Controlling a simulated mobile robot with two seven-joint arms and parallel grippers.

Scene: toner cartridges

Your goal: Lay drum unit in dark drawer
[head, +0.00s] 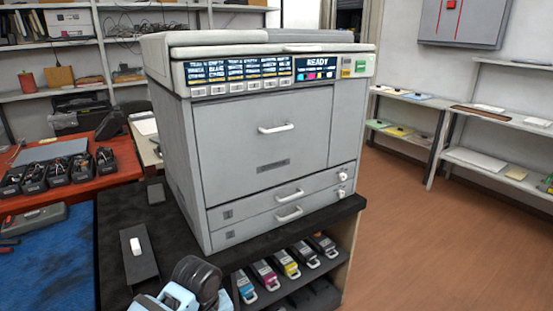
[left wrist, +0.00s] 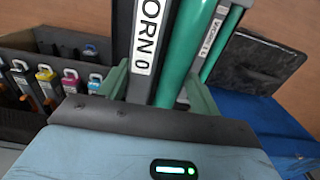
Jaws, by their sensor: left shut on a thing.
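My left gripper (left wrist: 158,92) is shut on a drum unit (left wrist: 187,50), a dark body with a green roller and a white label reading "WORN 0", in the left wrist view. The unit runs up out of the top of that view, so its far end is hidden. In the head view only a pale blue and dark part of my left arm shows at the bottom edge; its fingertips and the drum unit are not clear there. A dark, open-looking flat box (left wrist: 258,62) lies right of the unit; I cannot tell whether it is the dark drawer. My right gripper is not in view.
A grey printer (head: 270,105) with closed front panels stands on a black-topped stand (head: 345,208). Several toner cartridges (head: 265,275) sit on its shelf. A second green roller with a label (left wrist: 215,40) is right of the held unit. A red table (head: 75,195) is at left.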

